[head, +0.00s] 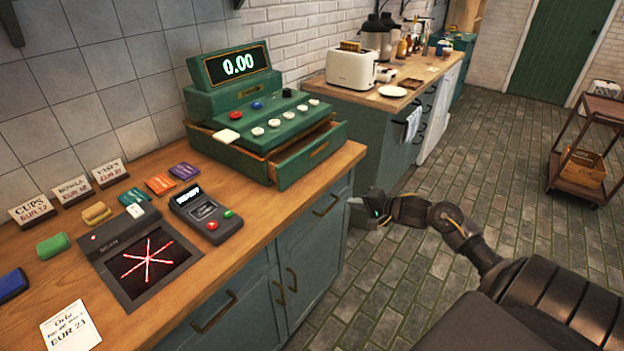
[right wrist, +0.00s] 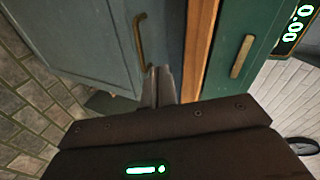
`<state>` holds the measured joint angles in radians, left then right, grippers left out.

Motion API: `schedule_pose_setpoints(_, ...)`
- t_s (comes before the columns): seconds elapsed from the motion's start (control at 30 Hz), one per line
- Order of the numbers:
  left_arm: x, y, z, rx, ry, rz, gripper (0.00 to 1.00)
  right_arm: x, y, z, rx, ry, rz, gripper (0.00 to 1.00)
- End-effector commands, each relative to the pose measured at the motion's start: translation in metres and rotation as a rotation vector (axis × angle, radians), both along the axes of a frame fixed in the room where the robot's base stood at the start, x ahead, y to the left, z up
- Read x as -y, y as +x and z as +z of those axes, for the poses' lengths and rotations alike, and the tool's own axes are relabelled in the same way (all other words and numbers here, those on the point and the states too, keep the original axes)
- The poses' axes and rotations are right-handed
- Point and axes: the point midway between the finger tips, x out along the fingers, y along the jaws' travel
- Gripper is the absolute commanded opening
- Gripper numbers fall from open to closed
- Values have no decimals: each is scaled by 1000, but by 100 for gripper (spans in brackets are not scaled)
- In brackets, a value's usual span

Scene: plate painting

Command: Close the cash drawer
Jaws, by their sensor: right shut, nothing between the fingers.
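The green cash register (head: 255,105) stands at the far right end of the wooden counter, its display reading 0.00. Its cash drawer (head: 310,153) is pulled out toward the front right, showing a gap behind the drawer front. In the right wrist view the green drawer front (right wrist: 228,75) with its brass pull stands to the right of my fingers. My right gripper (head: 353,203) is shut and empty, below the counter's edge near the cabinet front. Its closed fingers (right wrist: 158,85) point toward the blue-green cabinet door in the wrist view and are apart from the drawer. My left gripper is not in view.
The wooden counter (head: 175,268) holds a card terminal (head: 205,215), a scanner (head: 143,262), price signs and small coloured items. Cabinet doors with brass handles (head: 213,313) are below. A second counter with a toaster (head: 352,68) stands behind.

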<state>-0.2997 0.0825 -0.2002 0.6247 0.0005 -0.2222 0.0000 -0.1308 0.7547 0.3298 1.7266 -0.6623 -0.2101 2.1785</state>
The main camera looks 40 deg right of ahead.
Motion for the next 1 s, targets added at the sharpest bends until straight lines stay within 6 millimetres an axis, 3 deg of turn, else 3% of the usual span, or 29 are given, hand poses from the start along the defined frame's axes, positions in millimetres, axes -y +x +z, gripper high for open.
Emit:
schedule_pose_setpoints(0.03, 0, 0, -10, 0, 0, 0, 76, -5, 4, 30, 29, 39, 13, 0)
schedule_pose_setpoints(0.1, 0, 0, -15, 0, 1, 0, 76, -14, 4, 66, 47, 100, 22, 0)
schedule_pose_setpoints(0.2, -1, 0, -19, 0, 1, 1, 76, -25, 1, 100, 55, 161, 32, 0)
schedule_pose_setpoints(0.3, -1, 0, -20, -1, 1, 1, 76, -32, -2, 118, 57, 194, 37, 0)
schedule_pose_setpoints(0.43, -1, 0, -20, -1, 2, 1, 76, -35, -3, 126, 55, 211, 38, 0)
schedule_pose_setpoints(0.67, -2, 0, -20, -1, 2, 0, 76, -37, 8, 123, 56, 216, 36, 0)
schedule_pose_setpoints(1.0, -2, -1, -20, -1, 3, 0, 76, -56, 68, 104, 58, 217, 36, 0)
